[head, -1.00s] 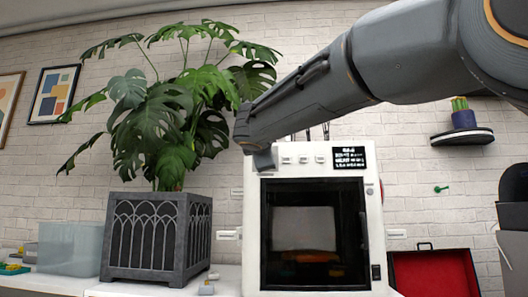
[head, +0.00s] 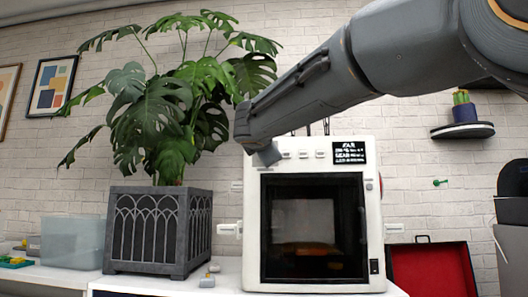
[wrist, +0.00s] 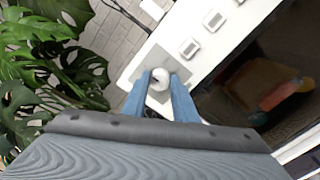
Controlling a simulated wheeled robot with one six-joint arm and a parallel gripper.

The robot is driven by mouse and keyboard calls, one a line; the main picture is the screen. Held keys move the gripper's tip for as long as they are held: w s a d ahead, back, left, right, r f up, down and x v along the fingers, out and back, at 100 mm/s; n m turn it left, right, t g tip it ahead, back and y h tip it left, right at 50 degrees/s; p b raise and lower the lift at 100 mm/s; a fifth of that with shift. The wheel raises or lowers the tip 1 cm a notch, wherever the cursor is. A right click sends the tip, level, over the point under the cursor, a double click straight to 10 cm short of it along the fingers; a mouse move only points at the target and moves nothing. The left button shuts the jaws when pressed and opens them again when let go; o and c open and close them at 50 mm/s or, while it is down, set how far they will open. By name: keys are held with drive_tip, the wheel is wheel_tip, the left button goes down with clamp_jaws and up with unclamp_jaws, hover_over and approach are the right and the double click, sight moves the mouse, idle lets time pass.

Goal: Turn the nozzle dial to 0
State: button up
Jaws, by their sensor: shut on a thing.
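A white 3D printer (head: 252,225) stands on the bench, with a row of small white controls along its top front and a black display (head: 349,153) at the right. The text on the display is too small to read surely. My gripper (head: 268,156) is at the left end of that row. In the wrist view, my gripper's two blue fingers (wrist: 160,88) are shut on a round pale dial (wrist: 160,77) set on a grey plate. Its pointer and markings cannot be made out. Other controls (wrist: 189,47) lie beyond it along the panel.
A large leafy plant (head: 168,118) in a grey planter (head: 158,232) stands close on the left. A clear bin (head: 71,243) is further left. An open red-lined case (head: 430,270) is at the right. A shelf (head: 462,131) hangs on the brick wall.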

drive_tip(key=o, duration=1)
drive_tip(key=shift+o, duration=0.2)
drive_tip(key=shift+s, duration=0.1)
drive_tip(key=s, duration=0.7)
drive_tip(key=shift+s+a, duration=0.2)
drive_tip(key=shift+s, duration=0.15)
